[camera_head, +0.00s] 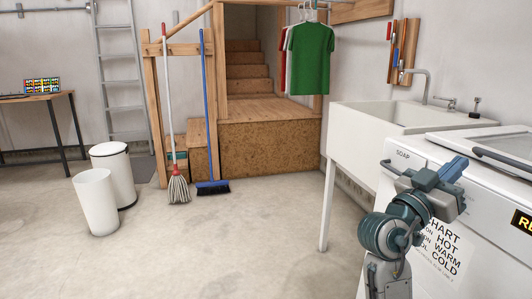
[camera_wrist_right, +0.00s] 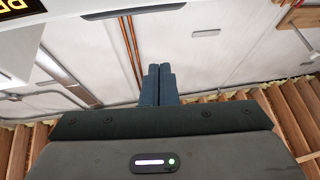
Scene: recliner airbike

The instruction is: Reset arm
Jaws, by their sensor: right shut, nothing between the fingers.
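My right gripper (camera_head: 453,169) is raised at the right of the head view, in front of the white washing machine (camera_head: 440,238). Its blue fingers are together with nothing between them. In the right wrist view the closed fingers (camera_wrist_right: 158,84) point up the picture, toward a pale surface with copper pipes. My right forearm comes up from the bottom of the head view and covers part of the machine's front. My left gripper does not show.
A white sink (camera_head: 372,125) stands beside the machine. A mop (camera_head: 178,190) and a blue broom (camera_head: 212,187) lean near wooden steps (camera_head: 250,75). Two white bins (camera_head: 97,205) stand at left. A green shirt (camera_head: 310,60) hangs at the back. The middle floor is clear.

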